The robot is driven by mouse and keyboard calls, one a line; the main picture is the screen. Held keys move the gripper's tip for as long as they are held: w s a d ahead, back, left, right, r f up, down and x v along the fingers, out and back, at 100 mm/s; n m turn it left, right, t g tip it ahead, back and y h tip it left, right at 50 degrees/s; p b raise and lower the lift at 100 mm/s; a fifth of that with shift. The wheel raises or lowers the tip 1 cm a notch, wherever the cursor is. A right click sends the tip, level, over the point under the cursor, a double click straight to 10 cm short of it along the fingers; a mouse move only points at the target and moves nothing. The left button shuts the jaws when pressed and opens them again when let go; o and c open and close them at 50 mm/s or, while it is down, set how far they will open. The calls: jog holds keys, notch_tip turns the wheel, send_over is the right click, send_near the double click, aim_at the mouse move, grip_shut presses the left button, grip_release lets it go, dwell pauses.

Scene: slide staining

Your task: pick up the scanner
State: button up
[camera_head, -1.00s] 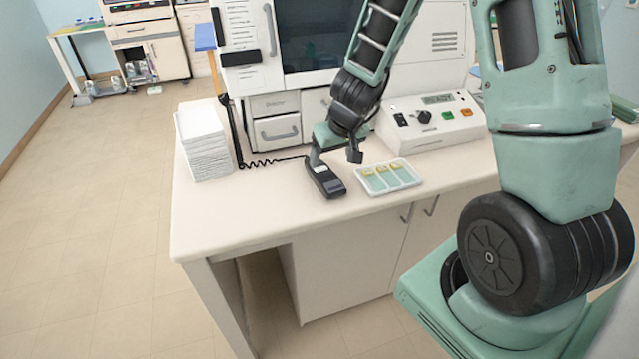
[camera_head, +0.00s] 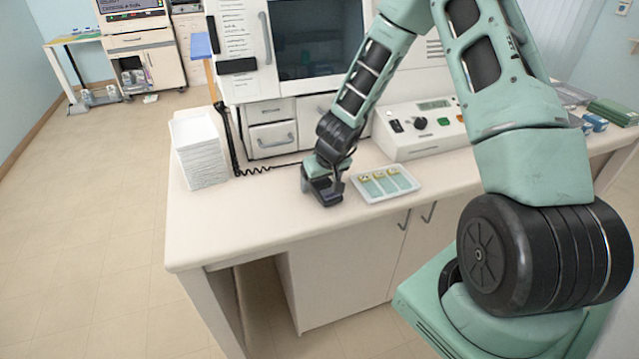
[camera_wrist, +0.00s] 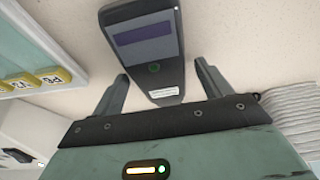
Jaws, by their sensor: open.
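The scanner (camera_wrist: 150,45) is a dark handheld device with a purplish screen and a round green mark. In the wrist view it lies on the pale counter, its lower end between my two open fingers, with gaps on both sides. In the head view my gripper (camera_head: 322,192) is low over the counter at the scanner's place and hides most of it. My gripper also shows in the wrist view (camera_wrist: 163,92), open and holding nothing.
A white tray (camera_head: 408,190) with several yellow-labelled slides lies just right of my gripper. A paper stack (camera_head: 200,155) stands to the left. A control box (camera_head: 415,145) and a cabinet machine stand behind. The counter's front edge is near.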

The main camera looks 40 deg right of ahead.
jog(key=shift+f, duration=0.1)
jog(key=c, duration=1.2)
